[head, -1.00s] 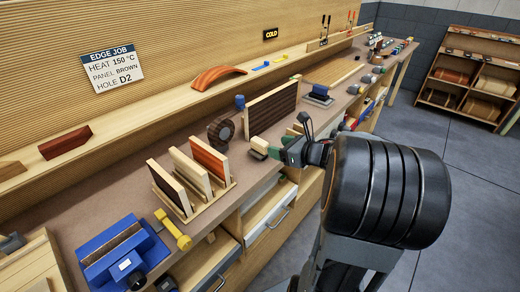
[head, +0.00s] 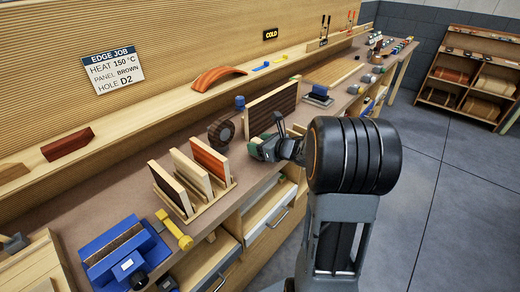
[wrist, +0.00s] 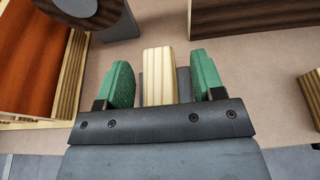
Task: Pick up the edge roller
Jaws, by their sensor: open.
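The edge roller (wrist: 158,66) seems to be the tool with a pale wooden handle and grey parts beside it, on the brown bench top in the wrist view. My gripper (wrist: 164,82) is open, with one green finger pad on each side of the handle. A gap shows between the handle and each pad. In the head view my gripper (head: 262,149) is low over the bench's front edge, and I cannot make out the roller there. How far the fingers reach down around the handle is hard to tell.
A rack with upright panels (head: 212,158) stands left of my gripper. A dark edging roll (head: 220,134) and an upright brown panel (head: 272,110) stand behind it. A wooden block (wrist: 311,92) lies right in the wrist view. A blue clamp device (head: 120,255) sits at front left.

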